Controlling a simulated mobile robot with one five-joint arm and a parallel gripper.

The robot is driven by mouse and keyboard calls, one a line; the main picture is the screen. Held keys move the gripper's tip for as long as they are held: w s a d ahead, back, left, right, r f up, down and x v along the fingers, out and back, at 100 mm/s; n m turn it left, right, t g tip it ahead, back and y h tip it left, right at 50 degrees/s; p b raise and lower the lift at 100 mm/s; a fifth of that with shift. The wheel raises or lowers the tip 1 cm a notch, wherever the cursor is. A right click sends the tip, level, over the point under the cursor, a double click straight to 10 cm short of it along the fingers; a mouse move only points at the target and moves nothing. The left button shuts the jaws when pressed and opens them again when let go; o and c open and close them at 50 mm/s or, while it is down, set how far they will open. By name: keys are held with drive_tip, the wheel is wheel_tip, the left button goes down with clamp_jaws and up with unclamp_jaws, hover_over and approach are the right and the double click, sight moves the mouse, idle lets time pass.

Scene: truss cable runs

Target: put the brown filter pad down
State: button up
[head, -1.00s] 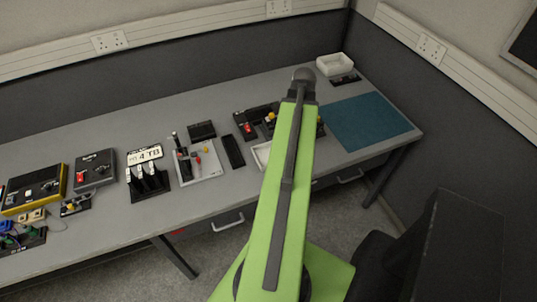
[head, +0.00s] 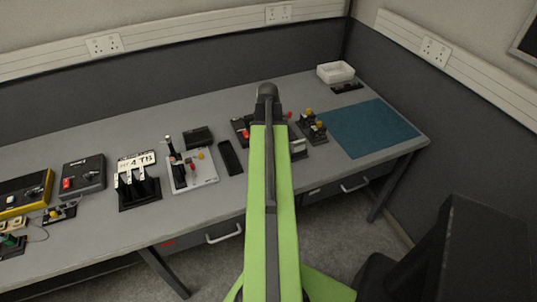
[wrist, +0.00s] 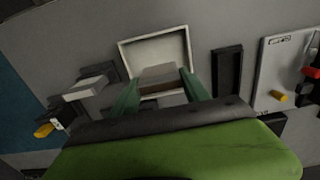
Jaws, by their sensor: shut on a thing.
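The brown filter pad (wrist: 160,88) is between the two green fingertips of my gripper (wrist: 160,92) in the wrist view. My gripper is shut on it. In that view the pad overlaps the near part of a shallow white tray (wrist: 127,53). I cannot tell whether the pad touches the tray floor. In the head view my green arm hides the fingers, the pad and the tray.
A narrow black tray (wrist: 226,72) lies right of the white tray. A black fixture with a pale block (wrist: 85,88) stands to its left. In the head view a bare teal mat (head: 375,128) lies right, and a white box (head: 335,72) stands at the back.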

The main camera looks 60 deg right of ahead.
drive_tip(key=shift+f, duration=0.85)
drive_tip(key=shift+f+b, duration=0.45)
drive_tip(key=shift+b, duration=0.15)
drive_tip(key=o, duration=1.4)
drive_tip(key=shift+r, duration=0.1)
drive_tip(key=shift+c, duration=0.2)
drive_tip(key=shift+r, duration=0.1)
wheel_tip(320, 180, up, 13)
drive_tip(key=p, duration=1.3)
drive_tip(key=shift+f, duration=0.25)
